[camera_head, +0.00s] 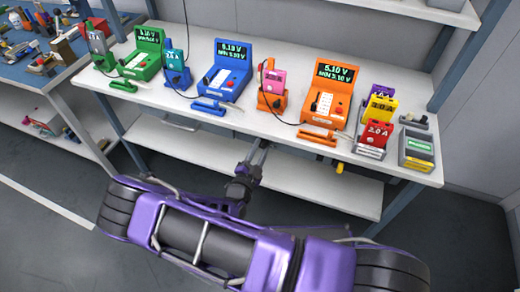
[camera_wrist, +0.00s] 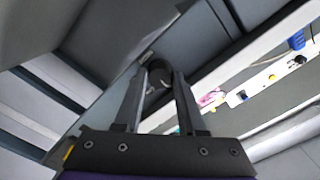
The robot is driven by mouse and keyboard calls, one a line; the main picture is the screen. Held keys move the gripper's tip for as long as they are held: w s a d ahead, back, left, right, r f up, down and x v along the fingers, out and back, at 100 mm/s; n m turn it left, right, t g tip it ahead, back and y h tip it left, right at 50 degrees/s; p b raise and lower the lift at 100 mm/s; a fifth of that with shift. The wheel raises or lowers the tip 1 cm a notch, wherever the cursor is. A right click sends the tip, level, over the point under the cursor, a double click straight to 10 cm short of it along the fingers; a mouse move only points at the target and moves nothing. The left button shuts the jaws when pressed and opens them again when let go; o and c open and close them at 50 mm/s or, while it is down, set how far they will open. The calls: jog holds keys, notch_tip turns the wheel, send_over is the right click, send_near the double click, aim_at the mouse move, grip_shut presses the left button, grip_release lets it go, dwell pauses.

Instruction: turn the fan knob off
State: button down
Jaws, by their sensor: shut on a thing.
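My gripper (camera_head: 263,148) reaches to the front edge of the white bench (camera_head: 300,146), about midway along it. In the wrist view my gripper (camera_wrist: 158,76) has its two dark fingers closing around a dark round knob (camera_wrist: 157,65), with the fingertips on either side of it. I take this to be the fan knob. It cannot be made out in the head view, and no marking on it shows its setting.
Green (camera_head: 140,62), blue (camera_head: 227,72) and orange (camera_head: 325,98) testers with cables stand on the bench above my gripper. A lower shelf (camera_head: 300,187) runs below it. A blue-topped bench (camera_head: 45,75) stands at the left.

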jog(key=shift+n, duration=0.4)
jog(key=shift+c, duration=2.4)
grip_release()
jog(key=v, duration=1.7)
jog(key=shift+s, duration=0.2)
